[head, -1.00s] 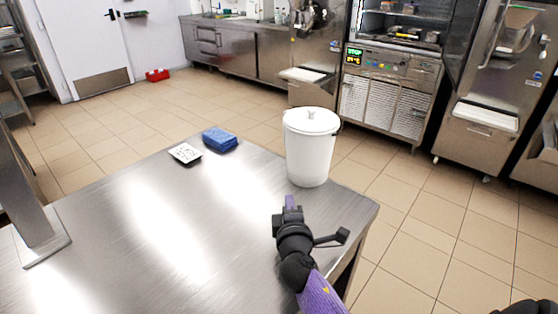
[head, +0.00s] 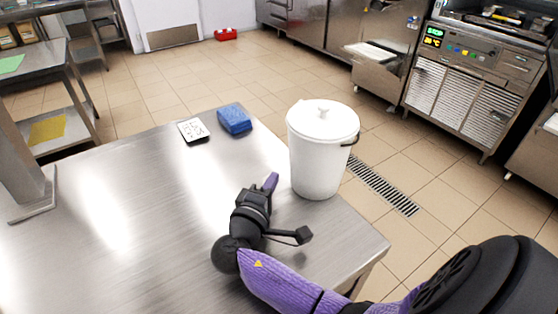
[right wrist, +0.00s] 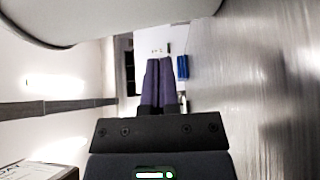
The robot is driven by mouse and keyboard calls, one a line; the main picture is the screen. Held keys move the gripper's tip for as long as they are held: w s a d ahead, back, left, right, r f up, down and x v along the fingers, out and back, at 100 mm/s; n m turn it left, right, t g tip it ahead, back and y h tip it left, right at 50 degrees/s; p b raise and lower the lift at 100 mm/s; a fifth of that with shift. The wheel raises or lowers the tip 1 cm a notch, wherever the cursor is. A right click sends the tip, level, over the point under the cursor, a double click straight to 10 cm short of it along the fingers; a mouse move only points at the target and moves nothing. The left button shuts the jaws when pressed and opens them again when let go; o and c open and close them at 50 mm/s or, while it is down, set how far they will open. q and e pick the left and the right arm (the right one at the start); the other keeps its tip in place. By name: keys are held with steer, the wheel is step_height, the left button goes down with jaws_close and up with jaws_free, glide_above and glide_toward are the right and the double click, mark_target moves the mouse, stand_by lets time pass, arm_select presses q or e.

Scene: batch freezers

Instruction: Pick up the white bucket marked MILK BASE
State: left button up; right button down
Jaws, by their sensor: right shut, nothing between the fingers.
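A white lidded bucket (head: 317,155) stands upright near the far right edge of the steel table. No MILK BASE marking shows on the side I see. A dark handle fitting is on its right. My right gripper (head: 271,182) is just left of the bucket's lower front, low over the table, with its purple fingers pointing away from me. In the right wrist view, the fingers (right wrist: 158,85) are shut together and empty. The bucket (right wrist: 70,18) fills that view's upper left, beside the fingers. I cannot tell whether they touch. My left gripper is not in view.
The steel table (head: 150,225) is mostly clear. A blue folded cloth or sponge (head: 235,119) and a small lettered card (head: 193,130) lie at its far edge. A steel post (head: 22,170) stands at left. Freezer machines (head: 470,80) stand on the floor beyond.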

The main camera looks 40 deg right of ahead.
mark_target(291, 168)
steer(key=b+x, duration=0.1)
steer(key=x, duration=0.6)
steer(key=shift+w+d+f, duration=0.15)
steer(key=shift+d, duration=0.2)
steer(key=shift+w+d, duration=0.25)
steer(key=shift+d, duration=0.25)
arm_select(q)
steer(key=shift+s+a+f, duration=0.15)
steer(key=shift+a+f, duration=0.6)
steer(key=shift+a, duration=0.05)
arm_select(e)
steer(key=shift+s, duration=0.15)
steer(key=shift+s+d, duration=0.25)
steer(key=shift+s, duration=0.9)
steer(key=shift+w, duration=0.25)
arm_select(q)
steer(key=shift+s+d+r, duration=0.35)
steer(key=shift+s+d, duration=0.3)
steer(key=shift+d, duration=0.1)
arm_select(e)
steer(key=shift+s, duration=0.1)
